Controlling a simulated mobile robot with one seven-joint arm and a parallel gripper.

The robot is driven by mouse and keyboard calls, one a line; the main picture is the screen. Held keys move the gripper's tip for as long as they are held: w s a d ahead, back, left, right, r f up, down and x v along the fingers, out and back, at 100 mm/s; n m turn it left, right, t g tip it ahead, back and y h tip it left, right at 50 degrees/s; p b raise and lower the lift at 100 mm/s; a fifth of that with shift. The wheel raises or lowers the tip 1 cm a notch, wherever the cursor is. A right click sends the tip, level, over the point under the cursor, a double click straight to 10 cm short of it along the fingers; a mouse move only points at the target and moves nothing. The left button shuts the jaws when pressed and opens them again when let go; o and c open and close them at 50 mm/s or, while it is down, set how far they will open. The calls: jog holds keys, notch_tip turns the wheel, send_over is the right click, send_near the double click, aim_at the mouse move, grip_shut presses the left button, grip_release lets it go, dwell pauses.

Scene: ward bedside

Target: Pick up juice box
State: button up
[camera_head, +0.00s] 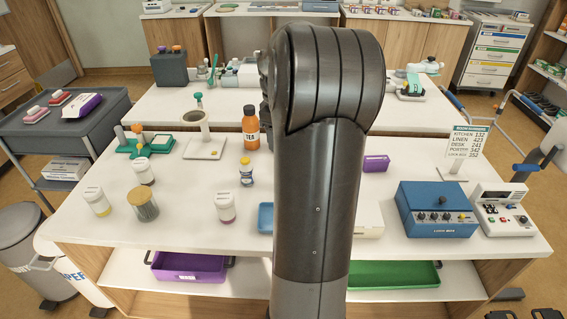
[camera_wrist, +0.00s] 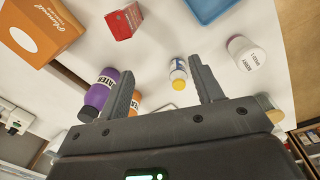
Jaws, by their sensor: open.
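I cannot tell for sure which thing is the juice box. The wrist view shows a small red box (camera_wrist: 124,21) with white print at the top and a larger orange carton (camera_wrist: 38,32) with a white oval at the upper left. My arm hides that part of the table in the head view. My gripper (camera_wrist: 160,65) is open and empty over the table, its fingers pointing toward the top of the wrist view. Both boxes lie beyond and left of the fingertips, apart from them.
A small yellow-capped bottle (camera_wrist: 178,73) shows between the fingers, near the right one. A purple bottle (camera_wrist: 99,93) and an orange tea bottle (camera_head: 250,128) are close by. A blue tray (camera_head: 266,218), white jar (camera_wrist: 246,53) and blue device (camera_head: 437,210) share the table.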

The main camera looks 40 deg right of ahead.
jog(key=shift+y, duration=0.4)
jog(key=d+f, duration=0.1)
jog(key=d, duration=0.1)
jog(key=d+f, duration=0.1)
jog(key=d, duration=0.2)
jog(key=s+d+f, duration=0.1)
jog(key=d+f, duration=0.1)
jog(key=shift+s+d, duration=0.1)
jog(key=shift+d, duration=0.15)
jog(key=f, duration=1)
jog(key=shift+d+f, duration=0.3)
jog(key=shift+f, duration=0.05)
jog(key=shift+c, duration=0.3)
jog(key=c, duration=1.1)
jog(key=shift+r, duration=0.15)
